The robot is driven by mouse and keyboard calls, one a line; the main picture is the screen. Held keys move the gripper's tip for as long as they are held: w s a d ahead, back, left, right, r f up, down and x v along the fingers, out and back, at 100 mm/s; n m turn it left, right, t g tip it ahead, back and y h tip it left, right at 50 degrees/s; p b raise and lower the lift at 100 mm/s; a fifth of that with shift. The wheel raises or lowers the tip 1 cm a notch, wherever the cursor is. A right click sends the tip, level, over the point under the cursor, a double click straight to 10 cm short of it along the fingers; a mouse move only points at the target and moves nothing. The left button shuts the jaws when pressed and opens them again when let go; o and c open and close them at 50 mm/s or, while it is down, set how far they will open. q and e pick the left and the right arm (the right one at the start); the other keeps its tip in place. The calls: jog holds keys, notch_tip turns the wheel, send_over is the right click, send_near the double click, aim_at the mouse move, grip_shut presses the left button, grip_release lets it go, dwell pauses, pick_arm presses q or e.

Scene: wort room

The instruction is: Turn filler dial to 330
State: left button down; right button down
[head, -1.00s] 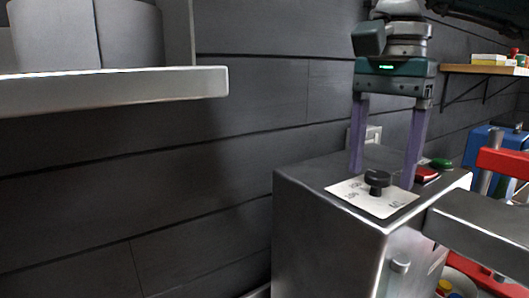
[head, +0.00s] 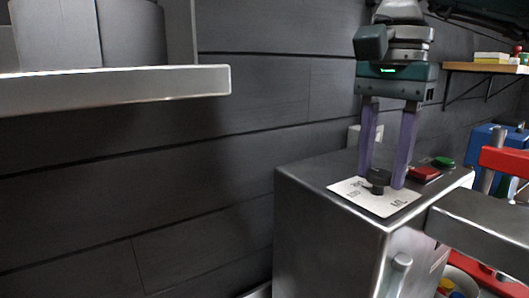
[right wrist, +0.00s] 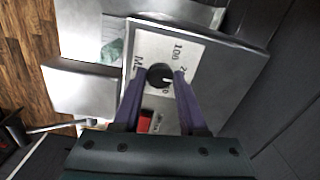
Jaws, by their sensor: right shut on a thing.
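The filler dial is a black knob (head: 378,178) on a white printed plate (head: 354,190) on top of a grey metal filler box (head: 325,215). In the right wrist view the knob (right wrist: 159,76) sits between my fingertips, with a light pointer mark on it and the printed 100 near it on the plate (right wrist: 205,58). My right gripper (head: 383,178) points straight down and is shut on the knob, one purple finger on each side. The exact dial setting cannot be read. My left gripper is not in view.
A red button (head: 424,174) and a green button (head: 443,162) sit behind the dial on the box top. A metal arm-like bar (head: 480,222) juts out at the right. A grey shelf (head: 120,90) stands at the left.

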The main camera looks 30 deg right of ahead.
dwell(0.4)
jog(key=m, duration=0.6)
jog(key=shift+b, duration=0.35)
jog(key=m, duration=0.5)
jog(key=shift+m, duration=0.3)
jog(key=shift+r+m, duration=0.1)
jog(key=shift+m, duration=0.2)
jog(key=shift+c, duration=2.2)
grip_release()
